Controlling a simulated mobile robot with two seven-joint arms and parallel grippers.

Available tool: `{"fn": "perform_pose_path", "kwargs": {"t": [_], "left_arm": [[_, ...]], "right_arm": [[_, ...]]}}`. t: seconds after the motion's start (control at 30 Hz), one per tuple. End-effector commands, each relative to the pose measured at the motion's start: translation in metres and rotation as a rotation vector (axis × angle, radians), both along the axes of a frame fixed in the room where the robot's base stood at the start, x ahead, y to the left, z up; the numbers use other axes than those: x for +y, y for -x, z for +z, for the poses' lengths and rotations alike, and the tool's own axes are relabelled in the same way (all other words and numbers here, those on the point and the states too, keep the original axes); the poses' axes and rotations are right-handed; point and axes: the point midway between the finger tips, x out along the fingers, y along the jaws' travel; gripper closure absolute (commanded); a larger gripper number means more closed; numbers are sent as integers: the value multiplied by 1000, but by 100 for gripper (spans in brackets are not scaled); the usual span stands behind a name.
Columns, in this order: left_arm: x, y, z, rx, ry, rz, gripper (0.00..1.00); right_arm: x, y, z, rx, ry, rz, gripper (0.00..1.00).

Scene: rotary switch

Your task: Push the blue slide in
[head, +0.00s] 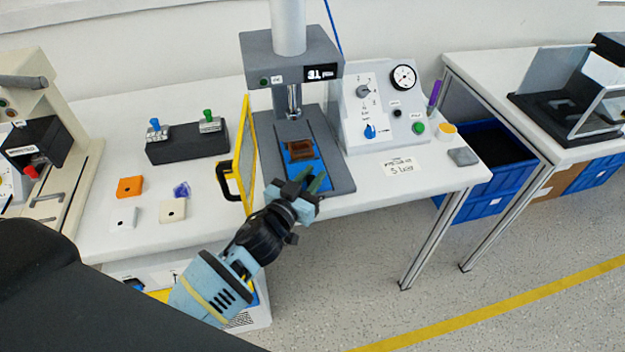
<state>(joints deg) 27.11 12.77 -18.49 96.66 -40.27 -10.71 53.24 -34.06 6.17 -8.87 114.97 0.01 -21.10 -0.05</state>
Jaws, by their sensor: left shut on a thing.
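The blue slide (301,164) lies on the grey bed of the press (327,148), under its head. A brown block (300,150) sits on the slide's far part. My left gripper (312,183) is at the slide's near end, its fingers shut on the slide's front part. The fingers hide that end, so the exact grip does not show. My right gripper is not in view.
A yellow-framed guard door (243,155) stands open just left of the press and close to my left arm. A control box (380,110) with a gauge and knobs stands to the right. Orange and white blocks (130,187) lie at the left.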

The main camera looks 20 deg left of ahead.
Motion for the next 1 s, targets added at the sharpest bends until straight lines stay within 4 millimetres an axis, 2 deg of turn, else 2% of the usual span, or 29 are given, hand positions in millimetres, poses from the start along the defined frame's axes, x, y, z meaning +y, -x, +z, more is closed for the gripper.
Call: {"fn": "perform_pose_path", "kwargs": {"t": [0.03,0.07,0.2,0.53,0.67,0.77,1.0], "left_arm": [[0,0,0,0,1,1,100],[0,0,0,0,1,1,77],[0,0,0,0,1,0,59],[0,0,4,-1,0,0,59],[0,0,19,-5,-1,-1,59],[0,-1,39,-8,0,0,59],[-15,46,37,4,5,-1,59]], "right_arm": [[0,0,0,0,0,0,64],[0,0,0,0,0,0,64],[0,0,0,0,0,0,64],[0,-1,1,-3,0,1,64],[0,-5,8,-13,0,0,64],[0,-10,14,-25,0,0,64],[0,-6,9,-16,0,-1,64]]}}
